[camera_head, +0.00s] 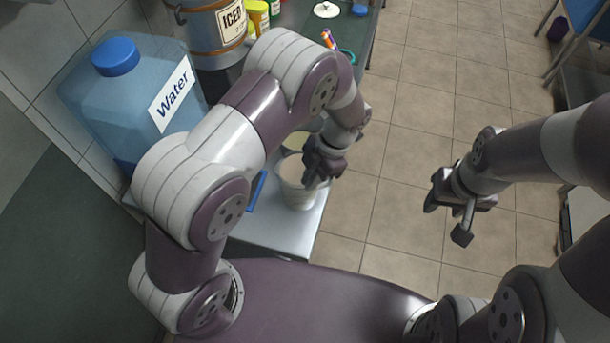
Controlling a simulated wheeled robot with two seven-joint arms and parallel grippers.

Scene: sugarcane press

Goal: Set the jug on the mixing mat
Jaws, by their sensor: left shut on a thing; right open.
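A pale, open-topped jug (292,188) is at the metal counter's right side, partly hidden by my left arm. My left gripper (315,176) is shut on the jug at its right side, near the rim. The jug looks upright; I cannot tell whether its base touches the counter. My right gripper (453,208) is open and empty, over the tiled floor to the right. I cannot make out the mixing mat; a narrow blue edge (257,190) shows left of the jug, mostly hidden by my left arm.
A large blue water container (130,95) stands at the left by the tiled wall. A metal dispenser (207,30) and yellow-topped bottles (258,12) stand further back. Another pale container (296,141) is just behind the jug.

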